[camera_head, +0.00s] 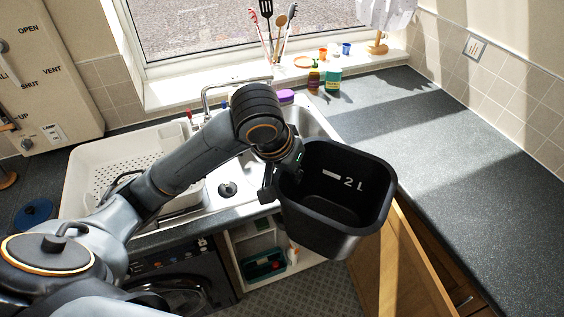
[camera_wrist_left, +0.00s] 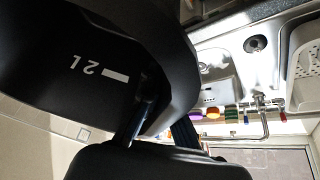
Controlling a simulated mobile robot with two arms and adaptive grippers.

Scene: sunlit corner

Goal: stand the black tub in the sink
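The black tub (camera_head: 340,215), marked 2 L inside, is held in the air by its left rim, tilted with its mouth partly toward the head camera. My left gripper (camera_head: 278,180) is shut on that rim; in the left wrist view its fingers (camera_wrist_left: 160,128) sit on either side of the tub wall (camera_wrist_left: 110,45). The steel sink (camera_head: 314,121) is behind the tub and partly hidden by my left arm. In the left wrist view the sink basin (camera_wrist_left: 216,76) looks empty. My right gripper is not in view.
A white dish rack (camera_head: 90,180) stands left of the sink, and the tap (camera_head: 207,100) rises behind it. Bottles (camera_head: 332,78) stand at the back. The right worktop (camera_head: 450,170) is clear. A cupboard door (camera_head: 390,265) hangs open below the tub.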

